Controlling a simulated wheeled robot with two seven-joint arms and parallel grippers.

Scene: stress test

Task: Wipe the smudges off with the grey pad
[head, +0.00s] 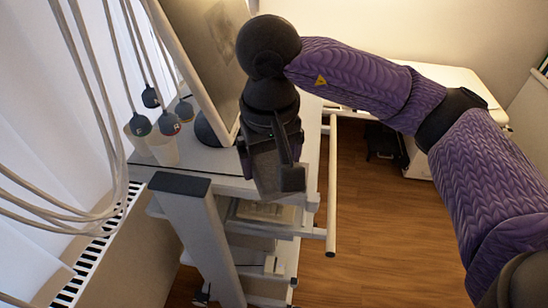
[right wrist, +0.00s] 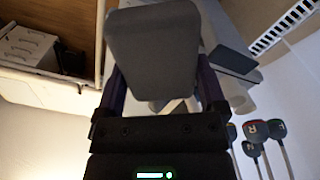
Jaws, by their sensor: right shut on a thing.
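The grey pad (head: 272,176) is held between the fingers of my right gripper (head: 272,150). It fills the upper middle of the right wrist view (right wrist: 155,48), between the two fingers (right wrist: 160,95). The gripper points down in front of the lower right edge of a tilted screen (head: 212,62), above the cart's front edge. Pad and screen look apart in the head view. The screen shows at a steep angle, and a faint brownish patch shows near its top; I cannot tell whether it is a smudge. My left gripper is out of view.
The screen stands on a white cart (head: 225,184) with lower shelves and a side rail (head: 331,190). A white post with a dark top (head: 180,184) stands in front. Cables with labelled plugs (head: 169,124) hang at left. Wooden floor (head: 375,230) is open at right.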

